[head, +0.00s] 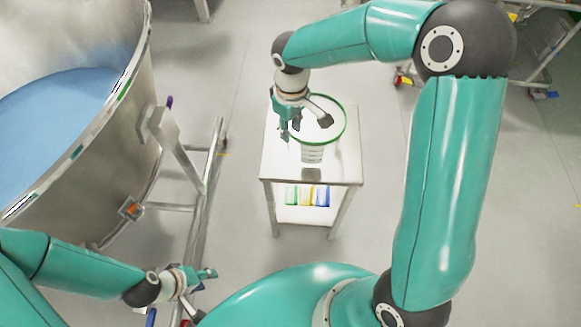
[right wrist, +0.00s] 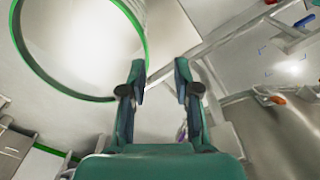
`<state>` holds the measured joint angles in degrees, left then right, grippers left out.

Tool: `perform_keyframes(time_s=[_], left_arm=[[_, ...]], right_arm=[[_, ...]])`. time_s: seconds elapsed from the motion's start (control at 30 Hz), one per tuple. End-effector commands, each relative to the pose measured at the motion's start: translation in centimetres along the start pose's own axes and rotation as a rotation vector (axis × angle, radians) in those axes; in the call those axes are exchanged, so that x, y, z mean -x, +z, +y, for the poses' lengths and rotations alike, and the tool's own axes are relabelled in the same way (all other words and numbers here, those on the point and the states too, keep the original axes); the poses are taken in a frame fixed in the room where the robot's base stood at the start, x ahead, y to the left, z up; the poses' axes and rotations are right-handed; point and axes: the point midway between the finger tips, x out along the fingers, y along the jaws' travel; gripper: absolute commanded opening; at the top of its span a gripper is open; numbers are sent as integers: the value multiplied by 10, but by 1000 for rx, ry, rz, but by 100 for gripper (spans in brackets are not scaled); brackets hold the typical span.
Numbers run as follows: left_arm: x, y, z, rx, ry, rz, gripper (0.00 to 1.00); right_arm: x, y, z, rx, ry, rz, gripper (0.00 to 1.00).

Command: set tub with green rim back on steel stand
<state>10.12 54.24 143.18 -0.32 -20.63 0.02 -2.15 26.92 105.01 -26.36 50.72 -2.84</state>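The tub with the green rim (head: 312,154) stands upright on top of the steel stand (head: 340,172) in the head view. Its round green rim also shows at the upper left of the right wrist view (right wrist: 68,90). My right gripper (head: 303,132) is over the tub's near-left part in the head view. In the right wrist view its two fingers (right wrist: 158,88) are apart, with nothing between them, and the rim passes just left of the left finger. My left gripper (head: 202,291) is low at the left, away from the stand; its fingers are small and partly hidden.
A large steel vessel (head: 150,180) with blue contents fills the left side, with a tubular frame (head: 207,175) beside it. Colored items (head: 307,195) sit on the stand's lower shelf. Wheeled frames stand at the upper right. The floor right of the stand is clear.

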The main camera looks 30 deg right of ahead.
Motion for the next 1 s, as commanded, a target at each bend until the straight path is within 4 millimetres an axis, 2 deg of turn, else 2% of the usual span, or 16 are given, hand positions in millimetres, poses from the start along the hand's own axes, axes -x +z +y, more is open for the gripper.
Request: perform_keyframes(time_s=[0.03, 0.17, 0.3, 0.4, 0.5, 0.63, 1.0], left_arm=[[0, 0, 0, 0, 0, 0, 40], [0, 0, 0, 0, 0, 0, 40], [0, 0, 0, 0, 0, 0, 40], [0, 0, 0, 0, 0, 0, 40], [0, 0, 0, 0, 0, 0, 40], [0, 0, 0, 0, 0, 0, 40], [1, 0, 0, 0, 0, 0, 40]], right_arm=[[-23, 4, -12, -8, -40, -4, 31], [-88, 16, -54, -71, -166, 20, 31], [-156, 49, -107, -225, -299, 43, 31], [-190, 77, -134, -353, -347, 54, 31], [-209, 103, -150, -461, -357, 60, 31], [-220, 124, -159, -543, -348, 64, 31], [-222, 128, -160, -567, -341, 72, 31]])
